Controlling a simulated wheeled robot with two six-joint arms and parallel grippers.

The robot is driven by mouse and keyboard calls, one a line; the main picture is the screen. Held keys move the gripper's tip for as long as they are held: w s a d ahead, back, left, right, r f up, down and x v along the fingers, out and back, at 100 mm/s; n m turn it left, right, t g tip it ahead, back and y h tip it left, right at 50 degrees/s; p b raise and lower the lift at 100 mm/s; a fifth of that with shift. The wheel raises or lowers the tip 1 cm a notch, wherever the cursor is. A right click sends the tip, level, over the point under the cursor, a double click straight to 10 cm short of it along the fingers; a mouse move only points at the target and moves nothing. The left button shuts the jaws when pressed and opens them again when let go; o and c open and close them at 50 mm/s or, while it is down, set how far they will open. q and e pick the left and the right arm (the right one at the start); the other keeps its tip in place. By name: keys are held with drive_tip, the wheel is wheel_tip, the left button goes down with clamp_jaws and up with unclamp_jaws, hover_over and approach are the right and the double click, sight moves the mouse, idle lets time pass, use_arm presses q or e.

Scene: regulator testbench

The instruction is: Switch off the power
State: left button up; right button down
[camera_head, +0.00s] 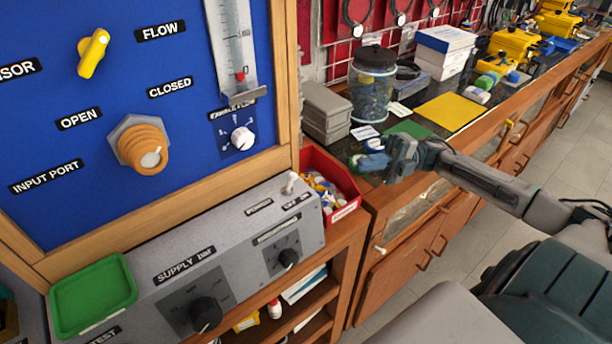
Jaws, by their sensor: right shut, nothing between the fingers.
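The grey supply box (160,300) runs along the foot of the blue panel. A small white toggle lever (290,183) stands up on its far right top, next to small black labels (296,200) too small to read surely. I cannot tell which position the lever is in. My right gripper (386,165) is shut and empty, over the dark bench right of the box, well apart from the lever. Its fingertips are hard to make out against blue items there. My left gripper is not in view.
A red bin (345,208) of small parts sits right behind the box's end, close to the lever. A jar (372,88) and grey cases (327,115) stand on the bench. Dark knobs (206,313) and a green tray (93,295) are on the box.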

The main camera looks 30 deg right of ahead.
drive_tip(key=p+x, duration=0.1)
drive_tip(key=x, duration=0.3)
drive_tip(key=p+x, duration=0.1)
drive_tip(key=x, duration=0.3)
drive_tip(key=p+x, duration=0.1)
drive_tip(key=x, duration=0.3)
drive_tip(key=shift+s+r+p, duration=0.15)
drive_tip(key=shift+r+p, duration=0.25)
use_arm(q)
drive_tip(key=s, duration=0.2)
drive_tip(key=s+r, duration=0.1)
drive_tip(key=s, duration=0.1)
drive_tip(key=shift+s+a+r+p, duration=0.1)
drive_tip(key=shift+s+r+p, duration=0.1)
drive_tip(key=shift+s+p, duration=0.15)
use_arm(e)
drive_tip(key=shift+x, duration=0.95)
